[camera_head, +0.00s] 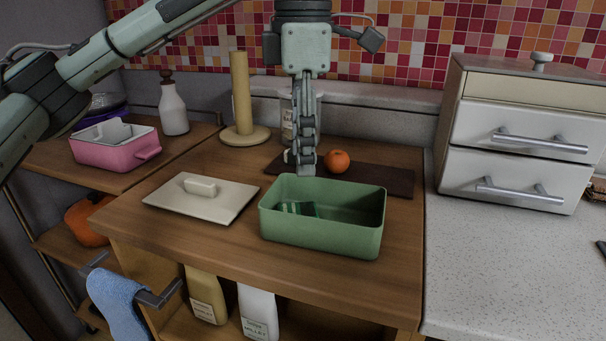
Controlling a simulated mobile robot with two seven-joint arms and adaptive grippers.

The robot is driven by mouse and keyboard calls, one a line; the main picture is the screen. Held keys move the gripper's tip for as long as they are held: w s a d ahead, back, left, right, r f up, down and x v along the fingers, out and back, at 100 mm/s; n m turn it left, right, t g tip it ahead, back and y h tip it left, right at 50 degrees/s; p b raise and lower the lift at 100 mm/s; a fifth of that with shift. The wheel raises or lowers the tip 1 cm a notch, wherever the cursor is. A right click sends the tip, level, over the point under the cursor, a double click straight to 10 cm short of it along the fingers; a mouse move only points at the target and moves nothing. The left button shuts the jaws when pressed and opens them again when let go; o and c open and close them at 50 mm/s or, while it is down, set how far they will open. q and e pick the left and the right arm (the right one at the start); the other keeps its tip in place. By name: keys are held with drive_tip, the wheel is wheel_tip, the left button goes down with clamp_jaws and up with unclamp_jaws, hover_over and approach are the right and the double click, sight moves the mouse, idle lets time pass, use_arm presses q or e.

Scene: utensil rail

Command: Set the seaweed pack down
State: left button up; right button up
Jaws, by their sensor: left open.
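A small green pack with pale markings (298,208), which looks like the seaweed pack, lies inside the green rectangular bin (318,238) at its left side. The bin's front wall hides the lower part of the pack. My left gripper (305,168) points down just behind and above the bin's back rim. It is seen edge-on and is open, with nothing visible in it. The pack is apart from the fingers. My right gripper is not in view.
A cream lid (202,197) lies left of the bin. An orange (337,161) sits on a dark board (398,180) behind it. A paper-towel stand (242,100) and a glass jar (287,122) stand further back. Drawers (519,135) stand at right on the speckled counter (500,270).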

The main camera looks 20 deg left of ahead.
use_arm(q)
drive_tip(key=shift+r, duration=1.45)
